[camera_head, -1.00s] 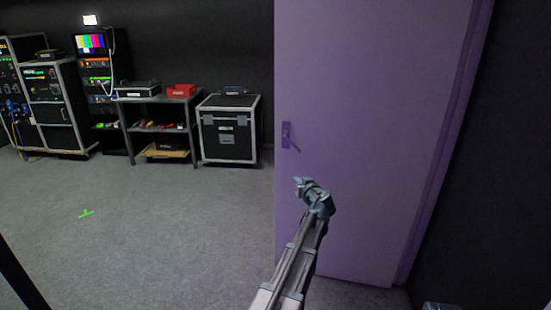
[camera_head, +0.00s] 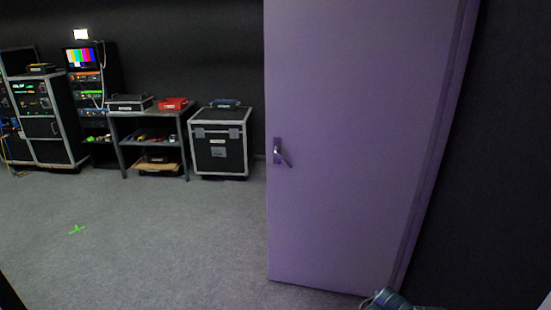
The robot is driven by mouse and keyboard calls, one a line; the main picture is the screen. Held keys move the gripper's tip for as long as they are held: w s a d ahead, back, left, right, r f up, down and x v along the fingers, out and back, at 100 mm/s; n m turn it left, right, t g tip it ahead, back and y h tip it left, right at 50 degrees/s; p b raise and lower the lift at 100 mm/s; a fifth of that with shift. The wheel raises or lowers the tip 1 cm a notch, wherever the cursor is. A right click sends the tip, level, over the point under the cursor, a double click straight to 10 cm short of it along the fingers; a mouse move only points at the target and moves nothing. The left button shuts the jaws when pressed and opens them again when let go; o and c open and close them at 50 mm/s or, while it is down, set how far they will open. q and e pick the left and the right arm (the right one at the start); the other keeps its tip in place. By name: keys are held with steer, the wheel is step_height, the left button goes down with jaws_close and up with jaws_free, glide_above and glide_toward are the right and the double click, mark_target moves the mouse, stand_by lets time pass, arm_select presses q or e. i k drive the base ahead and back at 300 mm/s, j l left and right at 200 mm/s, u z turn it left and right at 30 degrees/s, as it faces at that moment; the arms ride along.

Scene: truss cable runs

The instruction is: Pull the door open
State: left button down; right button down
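The purple door (camera_head: 350,130) fills the right middle of the head view. Its left edge is free and stands clear of any frame, with the room's floor and equipment showing beside it, so the door stands open. The lever handle (camera_head: 280,152) is near that left edge, its lever tilted down to the right. No gripper fingers show, and nothing touches the handle. A small blue-grey piece of my arm shows at the bottom edge, below the door's lower right corner.
A black flight case (camera_head: 220,142), a shelf table (camera_head: 151,135) and equipment racks (camera_head: 46,115) stand along the back wall at left. A green mark (camera_head: 76,230) lies on the grey floor (camera_head: 170,240). The floor left of the door is clear.

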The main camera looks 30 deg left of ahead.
mark_target(353, 88)
steer(key=u, duration=1.55)
steer(key=i+u, duration=0.15)
steer(key=u, duration=0.15)
steer(key=i+j+u, duration=0.1)
steer(key=u, duration=0.15)
steer(key=i, duration=4.25)
steer(key=i+z, duration=0.15)
steer(key=i, duration=0.6)
steer(key=z, duration=3.8)
steer(key=l+z, duration=0.1)
steer(key=z, duration=0.2)
steer(key=l+z, duration=0.1)
steer(key=z, duration=0.2)
steer(key=i, duration=0.05)
